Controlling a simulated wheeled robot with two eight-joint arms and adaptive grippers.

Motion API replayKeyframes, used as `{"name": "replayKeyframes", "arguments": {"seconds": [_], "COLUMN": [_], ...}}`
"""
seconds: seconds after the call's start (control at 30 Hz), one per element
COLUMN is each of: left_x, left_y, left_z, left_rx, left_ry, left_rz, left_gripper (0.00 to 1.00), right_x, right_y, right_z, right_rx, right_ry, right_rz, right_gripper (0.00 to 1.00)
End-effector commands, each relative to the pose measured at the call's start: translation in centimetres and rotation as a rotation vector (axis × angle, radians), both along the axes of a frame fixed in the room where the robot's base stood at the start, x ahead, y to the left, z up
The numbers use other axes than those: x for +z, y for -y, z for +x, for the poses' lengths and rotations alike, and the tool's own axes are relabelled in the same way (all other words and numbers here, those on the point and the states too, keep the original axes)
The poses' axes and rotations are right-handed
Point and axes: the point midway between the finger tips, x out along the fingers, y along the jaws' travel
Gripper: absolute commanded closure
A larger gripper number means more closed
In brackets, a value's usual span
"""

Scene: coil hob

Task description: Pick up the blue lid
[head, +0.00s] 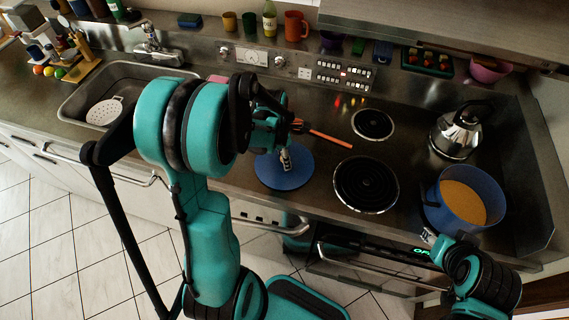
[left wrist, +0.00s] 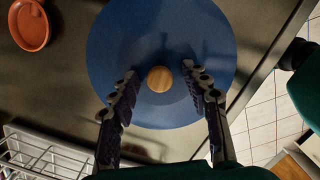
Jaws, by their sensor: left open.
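The blue lid (head: 284,174) lies flat on the steel worktop, left of the coil burners. In the left wrist view the lid (left wrist: 110,50) fills the upper middle, with its round wooden knob (left wrist: 160,79) at the centre. My left gripper (head: 285,158) is over the lid. In the left wrist view its open fingers (left wrist: 160,71) stand on either side of the knob, with a gap on both sides. My right gripper (head: 431,237) is beside the near left side of the blue pot; its jaw state is too small to tell.
The blue pot (head: 436,211) with orange contents stands at the right. A kettle (head: 459,133) is behind it. Two coil burners (head: 366,184) are bare. An orange-handled utensil (head: 328,138) lies behind the lid. The sink (head: 120,88) is at the left.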

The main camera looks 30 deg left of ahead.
Motion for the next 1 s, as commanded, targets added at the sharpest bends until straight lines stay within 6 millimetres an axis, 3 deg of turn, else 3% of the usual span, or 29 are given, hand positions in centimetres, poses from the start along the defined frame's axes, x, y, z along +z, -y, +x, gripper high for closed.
{"name": "replayKeyframes", "arguments": {"seconds": [0.03, 0.2, 0.67, 0.9, 1.0], "left_x": [0.0, 0.0, 0.8, 4.7, 5.8], "left_y": [0.0, 0.0, 0.0, 0.0, 2.6], "left_z": [0.0, 0.0, 0.0, -0.1, -0.1], "left_rx": [0.0, 0.0, 0.0, 0.0, -0.007], "left_ry": [0.0, 0.0, 0.0, 0.0, 0.0], "left_rz": [0.0, 0.0, 0.0, 0.0, 0.0], "left_gripper": [0.58, 1.0, 1.0, 1.0, 1.0], "right_x": [0.0, 0.0, 0.3, 1.7, 2.1], "right_y": [0.0, 0.0, 0.0, 0.0, 0.0], "right_z": [0.0, 0.0, 0.0, 0.0, 0.0], "right_rx": [0.0, 0.0, 0.0, 0.0, 0.0], "right_ry": [0.0, 0.0, 0.0, 0.0, 0.0], "right_rz": [0.0, 0.0, 0.0, 0.0, 0.0], "right_gripper": [0.6, 0.6, 0.6, 0.6, 0.6]}}
